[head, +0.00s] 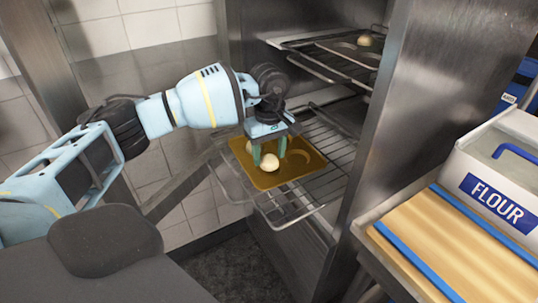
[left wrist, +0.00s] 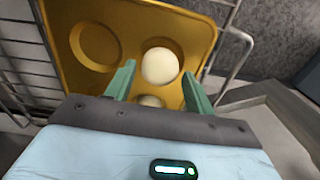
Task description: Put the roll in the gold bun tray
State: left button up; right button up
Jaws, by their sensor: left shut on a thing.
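The gold bun tray (head: 308,167) lies on a wire rack slid out of a steel cabinet, and it fills much of the left wrist view (left wrist: 201,27). My left gripper (head: 270,160) reaches down over the tray with its green fingers shut on a pale round roll (head: 268,163). That roll shows between the fingertips in the left wrist view (left wrist: 160,66). I cannot tell whether it touches the tray. A second pale roll (head: 249,147) sits on the tray, partly hidden behind the gripper. A round hollow (left wrist: 96,46) beside the held roll is empty. My right gripper is not in view.
The wire rack (head: 330,142) sticks out around the tray. A higher rack (head: 335,62) holds another tray with a roll (head: 365,40). The steel cabinet wall (head: 395,120) stands to the right. A flour bin (head: 495,185) and wooden board (head: 440,250) are at the far right.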

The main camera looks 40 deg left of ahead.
aim_at(269, 153)
pick_arm(q)
jog(key=shift+f, duration=0.7)
jog(key=shift+f, duration=0.2)
jog(key=o, duration=1)
notch_tip(269, 153, up, 12)
jog(key=shift+r, duration=0.25)
